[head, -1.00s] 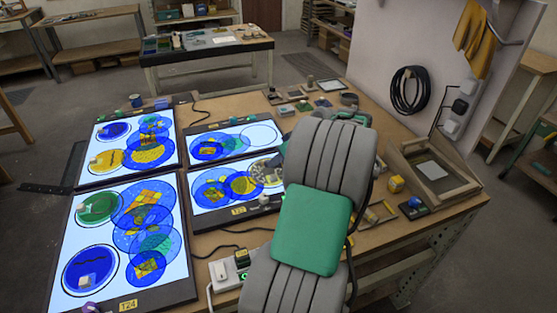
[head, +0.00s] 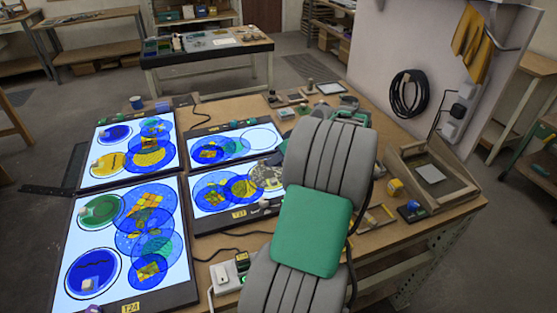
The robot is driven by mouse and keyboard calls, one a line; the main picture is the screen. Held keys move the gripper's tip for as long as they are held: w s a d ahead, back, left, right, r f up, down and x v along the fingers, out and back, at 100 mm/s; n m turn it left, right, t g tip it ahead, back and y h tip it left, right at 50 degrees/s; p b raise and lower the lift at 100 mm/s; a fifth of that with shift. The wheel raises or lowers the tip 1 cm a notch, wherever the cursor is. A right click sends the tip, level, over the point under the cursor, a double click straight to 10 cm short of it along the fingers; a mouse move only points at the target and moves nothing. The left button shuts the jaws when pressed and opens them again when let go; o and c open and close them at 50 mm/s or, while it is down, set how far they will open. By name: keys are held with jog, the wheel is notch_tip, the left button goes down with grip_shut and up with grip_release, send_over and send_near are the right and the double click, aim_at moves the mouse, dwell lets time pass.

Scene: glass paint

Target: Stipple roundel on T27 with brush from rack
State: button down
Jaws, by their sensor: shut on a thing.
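Lit glass panels lie flat on the workbench, painted with blue, green and yellow roundels. The near left panel (head: 72,245) has a yellow tag that seems to read T24. I cannot find a tag reading T27. My grey arm with a green pad crosses the right half of the bench and hides what is behind it. My gripper and any brush are hidden.
Small items crowd the back of the bench. A power strip (head: 226,279) and cables lie near the front. A white partition (head: 420,50) rises behind.

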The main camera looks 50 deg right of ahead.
jog(key=shift+r+p, duration=1.4)
jog(key=shift+r, duration=0.55)
